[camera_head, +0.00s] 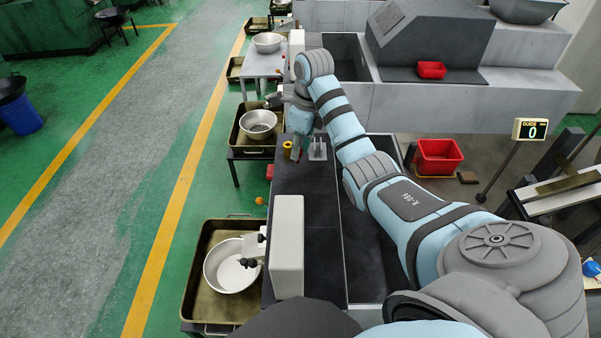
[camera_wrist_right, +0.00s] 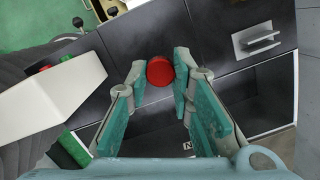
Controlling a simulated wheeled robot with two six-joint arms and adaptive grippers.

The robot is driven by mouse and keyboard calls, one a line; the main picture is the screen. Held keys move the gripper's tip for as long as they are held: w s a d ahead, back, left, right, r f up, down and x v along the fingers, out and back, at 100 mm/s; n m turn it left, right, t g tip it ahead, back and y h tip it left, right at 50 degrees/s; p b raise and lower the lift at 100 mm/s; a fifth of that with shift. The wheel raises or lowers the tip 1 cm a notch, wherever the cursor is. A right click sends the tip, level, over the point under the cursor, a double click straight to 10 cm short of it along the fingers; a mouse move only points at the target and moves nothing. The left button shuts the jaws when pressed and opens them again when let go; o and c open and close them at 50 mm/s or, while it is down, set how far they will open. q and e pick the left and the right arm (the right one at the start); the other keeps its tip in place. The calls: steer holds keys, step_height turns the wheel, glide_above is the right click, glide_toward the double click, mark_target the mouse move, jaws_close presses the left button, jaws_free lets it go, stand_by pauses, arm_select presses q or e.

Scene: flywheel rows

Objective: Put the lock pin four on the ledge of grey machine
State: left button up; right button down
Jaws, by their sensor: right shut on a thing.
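A red round-ended thing, which I take to be lock pin four (camera_wrist_right: 160,71), sits between the teal fingertips of my right gripper (camera_wrist_right: 159,72) in the right wrist view. The gripper is shut on it, above a dark worktop. In the head view, my right gripper (camera_head: 299,148) is small and partly hidden by its own arm, over the dark bench, and the pin cannot be made out. The grey machine (camera_head: 425,35) stands at the back right, with a pale flat ledge (camera_head: 500,82) along its front. My left gripper is not in view.
A grey bracket (camera_head: 317,150) stands on the dark bench (camera_head: 305,185) close to my right gripper. A white block (camera_head: 288,245) stands nearer. A small red tray (camera_head: 431,70) sits on the machine, and a red bin (camera_head: 438,157) stands below it. Metal bowls (camera_head: 232,265) line the left.

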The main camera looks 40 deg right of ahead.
steer(key=w+f, duration=0.1)
steer(key=f, duration=0.2)
steer(key=w+f, duration=0.1)
steer(key=f, duration=0.3)
steer(key=w+f, duration=0.1)
steer(key=f, duration=0.2)
steer(key=shift+a+f+p, duration=0.2)
steer(key=shift+f+p, duration=0.15)
steer(key=shift+p, duration=0.05)
steer(key=f, duration=0.1)
steer(key=s+f, duration=0.1)
steer(key=f, duration=0.1)
steer(key=shift+s, duration=0.25)
steer(key=shift+w+d, duration=0.1)
steer(key=shift+w+f, duration=0.25)
steer(key=c, duration=1.7)
jaws_free()
steer(key=shift+o, duration=1.4)
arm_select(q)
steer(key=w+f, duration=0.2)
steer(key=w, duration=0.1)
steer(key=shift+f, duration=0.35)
arm_select(e)
steer(key=shift+s+r, duration=0.1)
steer(key=shift+s, duration=0.05)
